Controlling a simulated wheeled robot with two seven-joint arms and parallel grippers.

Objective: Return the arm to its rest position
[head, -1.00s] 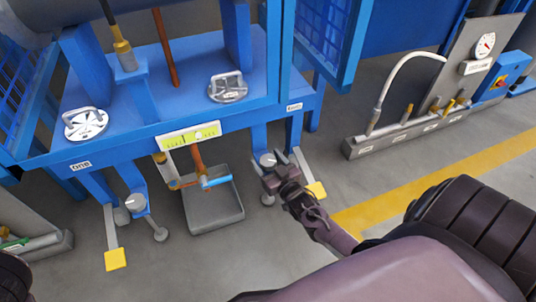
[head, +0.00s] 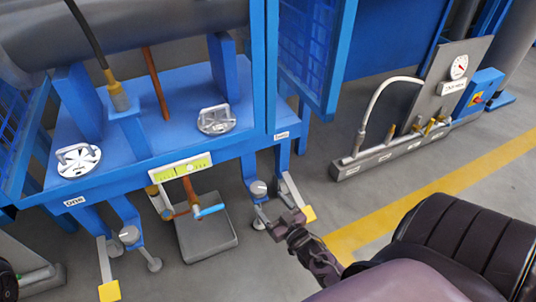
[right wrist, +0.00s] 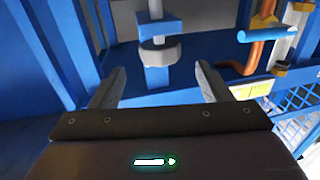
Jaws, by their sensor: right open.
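My right gripper (head: 274,212) is open and empty, low in front of the blue bench's right leg. In the head view it shows just below a grey round knob (head: 258,188) on that leg. In the right wrist view its two fingers (right wrist: 158,78) stand wide apart. A blue post with a grey collar (right wrist: 158,52) shows beyond and between them, with nothing gripped. My right arm reaches in from the bottom right. My left gripper is not in view.
The blue bench (head: 150,130) carries two silver round flanges. A grey tray (head: 207,240) lies on the floor beneath it. Yellow pedals (head: 308,213) stand near my gripper. A grey gauge stand (head: 400,150) is at the right. Floor between it and the bench is clear.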

